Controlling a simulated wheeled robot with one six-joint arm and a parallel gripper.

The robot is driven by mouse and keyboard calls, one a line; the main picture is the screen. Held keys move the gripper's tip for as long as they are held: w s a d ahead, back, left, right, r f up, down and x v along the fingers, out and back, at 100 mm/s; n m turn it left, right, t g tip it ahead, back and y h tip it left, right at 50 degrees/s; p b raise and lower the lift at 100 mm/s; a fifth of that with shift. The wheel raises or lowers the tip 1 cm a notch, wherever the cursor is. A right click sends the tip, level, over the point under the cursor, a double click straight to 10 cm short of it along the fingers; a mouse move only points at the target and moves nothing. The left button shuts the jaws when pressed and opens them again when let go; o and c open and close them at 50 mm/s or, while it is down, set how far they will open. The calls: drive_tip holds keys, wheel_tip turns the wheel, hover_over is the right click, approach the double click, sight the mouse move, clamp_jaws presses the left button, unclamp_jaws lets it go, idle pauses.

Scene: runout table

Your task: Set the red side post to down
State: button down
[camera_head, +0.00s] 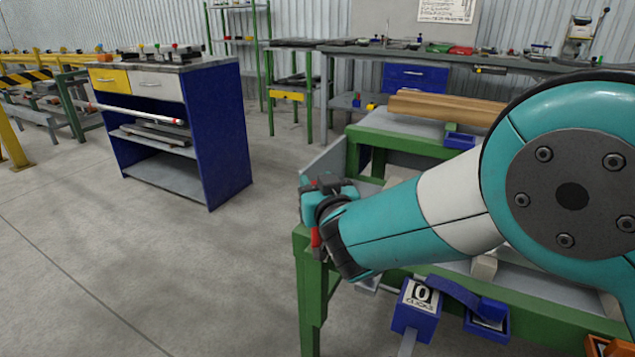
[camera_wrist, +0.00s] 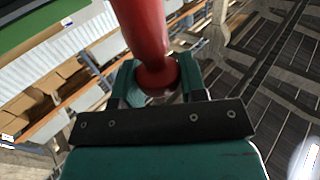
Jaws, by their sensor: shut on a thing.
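The red side post (camera_wrist: 146,30) runs from the top of the wrist view down between the two teal fingers of my gripper (camera_wrist: 158,76). The gripper is shut on it near its rounded end. In the head view my gripper (camera_head: 312,196) is at the left front corner of the green-framed runout table (camera_head: 306,290). A short red piece of the post (camera_head: 316,240) shows just below the gripper there. The rest of the post is hidden behind my gripper and wrist, and its tilt is hard to tell.
A blue box marked 0 (camera_head: 418,296) and a blue bin (camera_head: 487,318) are at the table's front. Timber (camera_head: 445,107) lies behind my arm. A blue cabinet (camera_head: 222,135) stands at the left, with clear floor (camera_head: 150,260) before it.

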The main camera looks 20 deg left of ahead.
wheel_tip(320, 180, down, 8)
drive_tip(key=b, duration=0.5)
drive_tip(key=shift+f, duration=0.1)
drive_tip(key=c, duration=0.7)
unclamp_jaws()
drive_tip(key=b+v, duration=0.6)
drive_tip(key=v, duration=1.1)
drive_tip(key=shift+s+d, duration=0.15)
drive_tip(key=shift+d, duration=0.1)
